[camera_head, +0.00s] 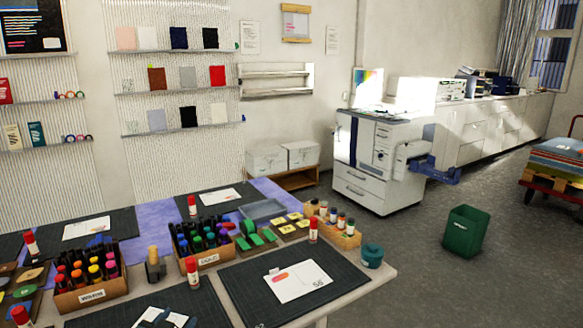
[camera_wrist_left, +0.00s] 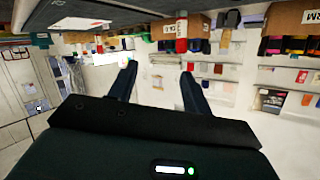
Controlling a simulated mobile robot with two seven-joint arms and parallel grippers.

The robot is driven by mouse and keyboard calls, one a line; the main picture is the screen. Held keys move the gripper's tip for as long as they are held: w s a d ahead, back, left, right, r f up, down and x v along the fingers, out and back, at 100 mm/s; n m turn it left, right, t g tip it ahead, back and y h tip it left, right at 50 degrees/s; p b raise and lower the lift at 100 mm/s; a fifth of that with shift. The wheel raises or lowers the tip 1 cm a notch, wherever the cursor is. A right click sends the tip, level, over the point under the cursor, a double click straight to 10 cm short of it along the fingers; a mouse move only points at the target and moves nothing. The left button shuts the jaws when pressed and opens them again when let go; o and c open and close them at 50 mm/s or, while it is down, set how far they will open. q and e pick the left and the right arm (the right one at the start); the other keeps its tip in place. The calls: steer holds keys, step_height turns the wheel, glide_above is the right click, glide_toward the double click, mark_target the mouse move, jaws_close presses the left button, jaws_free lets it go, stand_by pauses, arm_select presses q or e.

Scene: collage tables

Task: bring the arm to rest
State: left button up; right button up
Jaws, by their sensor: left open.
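My left gripper (camera_wrist_left: 158,70) shows in the left wrist view with its two dark fingers spread apart. Nothing is held between them. That view is upside down, with the table along its top edge. A red-and-white glue stick (camera_wrist_left: 182,32) stands beyond the fingertips, apart from them. In the head view, dark pieces lie over a white sheet at the bottom edge; I cannot tell whether they are my fingers. My right gripper is in neither view.
The table holds a cutting mat (camera_head: 238,283), a box of warm-coloured bottles (camera_head: 92,292), a second bottle box (camera_head: 208,260) and a teal tub (camera_head: 372,256). A green bin (camera_head: 466,231) stands on open floor at the right. A white printer (camera_head: 375,165) stands behind.

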arm_select(q)
steer(key=s+d+f+g+h, duration=0.1)
steer(key=s+d+f, duration=0.2)
steer(key=s, duration=0.6)
steer(key=s+d+f+g, duration=0.1)
steer(key=s+d+f, duration=0.2)
steer(key=s, duration=0.6)
steer(key=s+d+f+g+h, duration=0.1)
steer(key=s+d+f+g, duration=0.1)
steer(key=s+d, duration=0.3)
steer(key=s+f, duration=0.1)
steer(key=s, duration=0.3)
steer(key=shift+d+f+n+h, duration=0.2)
steer(key=shift+n+h, duration=0.1)
steer(key=shift+n, duration=0.1)
